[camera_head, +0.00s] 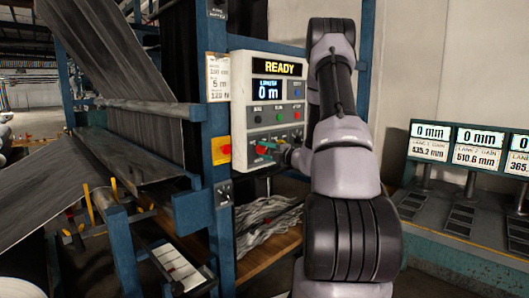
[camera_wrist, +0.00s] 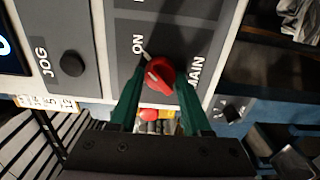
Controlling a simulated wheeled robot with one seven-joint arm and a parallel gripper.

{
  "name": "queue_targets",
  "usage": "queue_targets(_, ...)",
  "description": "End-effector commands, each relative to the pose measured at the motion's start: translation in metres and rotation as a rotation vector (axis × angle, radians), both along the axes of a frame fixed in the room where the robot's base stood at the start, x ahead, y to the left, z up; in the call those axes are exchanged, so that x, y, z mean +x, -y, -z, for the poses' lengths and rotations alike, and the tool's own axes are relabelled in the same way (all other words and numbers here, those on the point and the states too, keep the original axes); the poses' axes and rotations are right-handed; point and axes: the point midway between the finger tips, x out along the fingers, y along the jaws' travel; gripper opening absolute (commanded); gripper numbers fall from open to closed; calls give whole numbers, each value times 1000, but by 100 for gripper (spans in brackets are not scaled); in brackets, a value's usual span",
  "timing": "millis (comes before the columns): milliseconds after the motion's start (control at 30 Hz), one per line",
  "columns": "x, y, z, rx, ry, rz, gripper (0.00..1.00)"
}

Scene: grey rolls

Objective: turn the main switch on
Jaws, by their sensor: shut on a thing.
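The main switch is a red rotary knob (camera_wrist: 161,74) on a grey panel plate, beside the printed words ON and MAIN in the wrist view. My gripper (camera_wrist: 160,82) has its two green fingers on either side of the knob and is shut on it. The knob's ridge carries a pale mark, and a white line on the plate lies near ON. In the head view my gripper (camera_head: 268,151) is at the lower part of the white control box (camera_head: 242,100), whose screens read READY and 0 m. The knob is not clearly visible there.
A red-and-yellow emergency button (camera_head: 221,150) sits left of the box on the blue frame (camera_head: 217,185). A black JOG button (camera_wrist: 72,65) is left of the knob in the wrist view. Grey fabric (camera_head: 110,60) hangs at left. Lane displays (camera_head: 430,141) stand at right.

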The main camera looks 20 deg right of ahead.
Motion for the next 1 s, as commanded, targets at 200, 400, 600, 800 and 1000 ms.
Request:
queue_targets(200,-1,1,1,30,-14,2,0)
queue_targets(400,-1,1,1,35,-16,2,0)
queue_targets(600,-1,1,1,34,-15,2,52)
queue_targets(800,0,1,1,33,-14,1,78)
queue_targets(1000,-1,1,0,34,-13,1,78)
